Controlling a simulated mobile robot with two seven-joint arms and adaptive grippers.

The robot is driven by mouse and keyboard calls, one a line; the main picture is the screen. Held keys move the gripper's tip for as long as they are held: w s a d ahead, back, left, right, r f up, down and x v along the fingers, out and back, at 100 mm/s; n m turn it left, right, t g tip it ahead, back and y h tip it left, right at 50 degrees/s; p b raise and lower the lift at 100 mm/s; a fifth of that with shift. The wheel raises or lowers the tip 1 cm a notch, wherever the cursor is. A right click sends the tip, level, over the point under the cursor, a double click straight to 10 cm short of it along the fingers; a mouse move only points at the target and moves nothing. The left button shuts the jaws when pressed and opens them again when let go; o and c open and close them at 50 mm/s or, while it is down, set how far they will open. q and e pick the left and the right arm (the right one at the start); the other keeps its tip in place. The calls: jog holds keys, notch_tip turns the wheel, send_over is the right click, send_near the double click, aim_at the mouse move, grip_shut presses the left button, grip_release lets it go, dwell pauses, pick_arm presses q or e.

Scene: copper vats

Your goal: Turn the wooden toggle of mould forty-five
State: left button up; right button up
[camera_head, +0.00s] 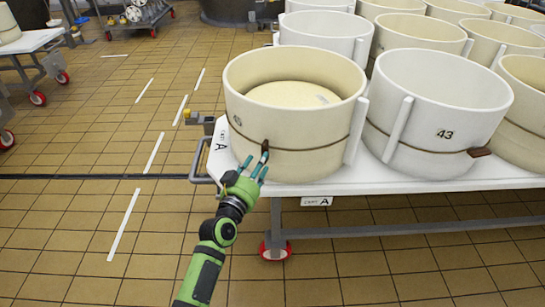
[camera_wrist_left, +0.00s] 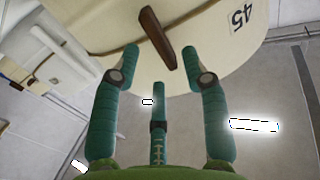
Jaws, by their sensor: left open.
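Mould forty-five (camera_head: 300,160) is a cream round tub with a dark band, standing at the near left corner of the white cart. Its number also shows on the wall in the left wrist view (camera_wrist_left: 243,17). Its brown wooden toggle (camera_head: 265,146) sits on the band at the front; in the left wrist view the toggle (camera_wrist_left: 157,38) is slightly tilted. My left gripper (camera_head: 257,163), green with teal fingers, is open just in front of it. In the wrist view the fingertips (camera_wrist_left: 160,60) lie on both sides of the toggle's lower end; I cannot tell whether they touch. My right gripper is not in view.
Mould forty-three (camera_head: 440,110), with its own brown toggle (camera_head: 479,152), stands to the right on the cart (camera_head: 350,189). More moulds fill the cart behind. The cart's metal handle (camera_head: 199,160) is close to the left of my gripper. Tiled floor at left is free.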

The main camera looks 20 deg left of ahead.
pick_arm(q)
jog(key=w, duration=0.5)
jog(key=shift+d+f+b, duration=0.1)
jog(key=shift+d+b, duration=0.15)
jog(key=shift+b, duration=0.1)
jog(key=shift+c, duration=0.4)
jog(key=shift+s, duration=0.1)
grip_shut()
